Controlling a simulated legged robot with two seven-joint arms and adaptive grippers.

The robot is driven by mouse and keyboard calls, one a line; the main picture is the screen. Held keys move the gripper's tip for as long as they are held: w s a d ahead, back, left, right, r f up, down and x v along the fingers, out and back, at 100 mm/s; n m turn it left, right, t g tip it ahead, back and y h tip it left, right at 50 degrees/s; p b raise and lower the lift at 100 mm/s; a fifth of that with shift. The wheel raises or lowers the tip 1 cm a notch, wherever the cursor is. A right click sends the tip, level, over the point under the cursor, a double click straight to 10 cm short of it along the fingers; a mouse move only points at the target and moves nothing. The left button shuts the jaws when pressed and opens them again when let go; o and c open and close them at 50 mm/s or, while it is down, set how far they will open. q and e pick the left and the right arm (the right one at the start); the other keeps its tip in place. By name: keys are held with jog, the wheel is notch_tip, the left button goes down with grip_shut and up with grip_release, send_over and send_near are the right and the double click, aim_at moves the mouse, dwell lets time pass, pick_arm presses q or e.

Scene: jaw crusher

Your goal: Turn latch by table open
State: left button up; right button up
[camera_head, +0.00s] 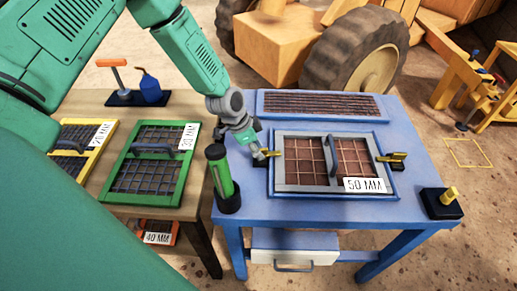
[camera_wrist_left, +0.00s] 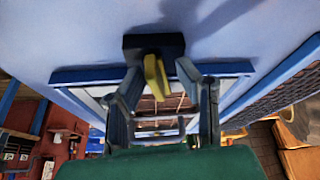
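A grey-framed screen (camera_head: 285,179) marked 50 MM lies on the blue table (camera_head: 415,130), with a dark handle across its middle. A yellow latch (camera_head: 274,153) sits at its left edge and another yellow latch (camera_head: 392,158) at its right edge. My left gripper (camera_head: 260,153) is at the left latch. In the left wrist view the gripper (camera_wrist_left: 164,90) has its fingers spread, with the yellow latch (camera_wrist_left: 155,76) on its dark base between them. Gaps show on both sides of the latch; exact contact is hard to tell. My right gripper is not in view.
A green cylinder (camera_head: 220,175) in a dark holder stands close left of my gripper. A black block with a yellow peg (camera_head: 450,194) is at the table's right corner. Green (camera_head: 184,185) and yellow (camera_head: 109,132) framed screens lie on the wooden table at left.

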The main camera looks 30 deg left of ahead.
pick_arm(q)
jog(key=shift+a, duration=0.1)
jog(key=c, duration=0.6)
grip_shut()
jog(key=shift+d+r, duration=0.2)
jog(key=shift+d, duration=0.25)
